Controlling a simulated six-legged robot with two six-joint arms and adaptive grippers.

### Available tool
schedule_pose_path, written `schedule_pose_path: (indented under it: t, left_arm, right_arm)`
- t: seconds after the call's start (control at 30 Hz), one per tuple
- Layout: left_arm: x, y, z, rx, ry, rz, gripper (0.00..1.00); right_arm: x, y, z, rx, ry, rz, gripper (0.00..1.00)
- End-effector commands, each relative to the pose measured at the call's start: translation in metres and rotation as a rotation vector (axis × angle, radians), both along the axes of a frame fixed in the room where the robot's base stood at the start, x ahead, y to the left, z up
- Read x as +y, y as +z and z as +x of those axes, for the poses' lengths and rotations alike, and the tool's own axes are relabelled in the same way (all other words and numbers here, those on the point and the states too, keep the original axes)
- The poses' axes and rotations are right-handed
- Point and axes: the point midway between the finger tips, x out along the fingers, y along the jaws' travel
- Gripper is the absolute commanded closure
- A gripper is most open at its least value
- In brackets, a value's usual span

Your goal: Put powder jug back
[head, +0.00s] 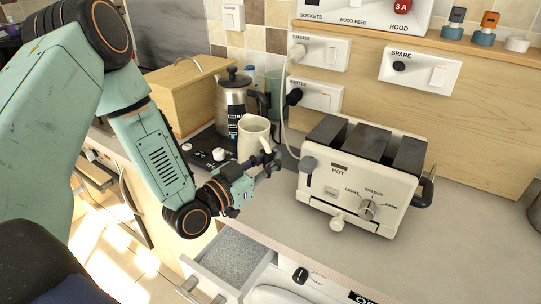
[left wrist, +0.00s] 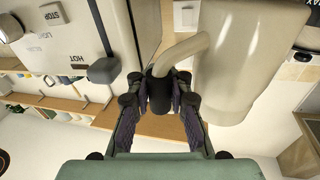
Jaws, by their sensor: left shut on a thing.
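The powder jug (head: 254,131) is a plain cream jug with a side handle, seen upright in the head view between the steel press pot and the toaster. In the left wrist view the jug (left wrist: 238,65) fills the upper right, with its handle (left wrist: 183,52) curving down between the fingers. My left gripper (head: 267,165) is shut on this handle; in the wrist view its fingers (left wrist: 160,98) flank the shaded lower part of it. I cannot tell whether the jug's base touches anything. My right gripper is not in view.
A cream toaster (head: 352,180) stands close to the right. The press pot (head: 234,105) and a wooden bread box (head: 185,95) are behind left. A dark tray (head: 201,145) lies beside the jug. An open drawer (head: 232,262) juts out in front. The right counter (head: 470,215) is clear.

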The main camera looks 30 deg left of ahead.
Motion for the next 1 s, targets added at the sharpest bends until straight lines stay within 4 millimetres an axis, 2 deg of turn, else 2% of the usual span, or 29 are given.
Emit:
schedule_pose_path:
  t: [0.33,0.5,1.0]
  left_arm:
    - [-0.001,0.001,-0.004,-0.001,-0.002,-0.011,1.0]
    - [-0.002,0.001,-0.003,0.014,-0.006,-0.076,1.0]
    - [-0.002,-0.042,-0.002,0.014,-0.006,-0.071,1.0]
  right_arm:
    - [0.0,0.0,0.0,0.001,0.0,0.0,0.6]
    - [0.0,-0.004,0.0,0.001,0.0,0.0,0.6]
    - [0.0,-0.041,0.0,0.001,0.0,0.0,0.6]
